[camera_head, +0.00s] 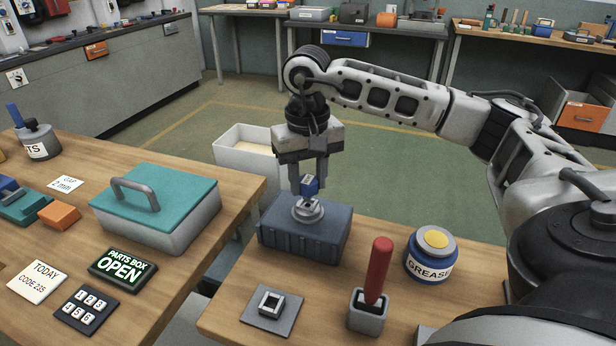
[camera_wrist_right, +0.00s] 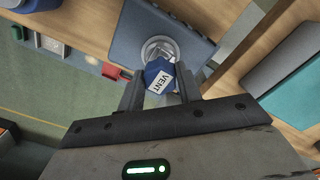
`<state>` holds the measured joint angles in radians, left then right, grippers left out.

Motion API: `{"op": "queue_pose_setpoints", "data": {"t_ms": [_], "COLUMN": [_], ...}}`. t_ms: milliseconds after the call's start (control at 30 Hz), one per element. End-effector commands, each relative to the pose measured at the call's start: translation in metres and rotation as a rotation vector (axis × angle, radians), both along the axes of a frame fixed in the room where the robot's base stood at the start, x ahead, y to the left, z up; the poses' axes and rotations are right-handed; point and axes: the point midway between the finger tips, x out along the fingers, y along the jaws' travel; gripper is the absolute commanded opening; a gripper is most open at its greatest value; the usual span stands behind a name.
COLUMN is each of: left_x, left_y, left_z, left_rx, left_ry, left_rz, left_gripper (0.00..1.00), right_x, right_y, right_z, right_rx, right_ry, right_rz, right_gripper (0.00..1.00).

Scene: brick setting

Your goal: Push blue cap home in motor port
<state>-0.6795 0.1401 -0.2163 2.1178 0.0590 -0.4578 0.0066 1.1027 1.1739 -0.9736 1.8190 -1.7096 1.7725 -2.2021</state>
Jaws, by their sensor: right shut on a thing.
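The blue cap (camera_head: 309,186) is between the fingers of my right gripper (camera_head: 309,178), which is shut on it. The round metal motor port (camera_head: 307,211) is on top of the dark blue-grey motor block (camera_head: 300,240), right below the cap. In the wrist view the cap covers part of the port ring (camera_wrist_right: 159,46). I cannot tell whether the cap touches the port. My left gripper is not in view.
On the same bench are a grease jar (camera_head: 431,255), a red-handled tool in a grey holder (camera_head: 367,316) and a square fixture (camera_head: 271,305). A teal-lidded parts box (camera_head: 160,215) stands on the left bench. A white bin (camera_head: 245,155) is behind the motor block.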

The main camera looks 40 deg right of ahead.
Motion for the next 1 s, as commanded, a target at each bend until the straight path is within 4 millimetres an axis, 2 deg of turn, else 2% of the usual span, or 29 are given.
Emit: {"op": "queue_pose_setpoints", "data": {"t_ms": [367,1000], "left_x": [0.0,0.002], "left_y": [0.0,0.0], "left_z": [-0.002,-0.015], "left_rx": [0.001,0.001], "left_ry": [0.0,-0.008], "left_rz": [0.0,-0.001], "left_gripper": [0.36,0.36], "right_x": [0.0,0.0], "right_y": [0.0,0.0], "right_z": [-0.002,-0.021], "right_rx": [0.0,0.0], "right_ry": [0.0,0.0], "right_rz": [0.0,0.0], "right_gripper": [0.12,0.12]}}
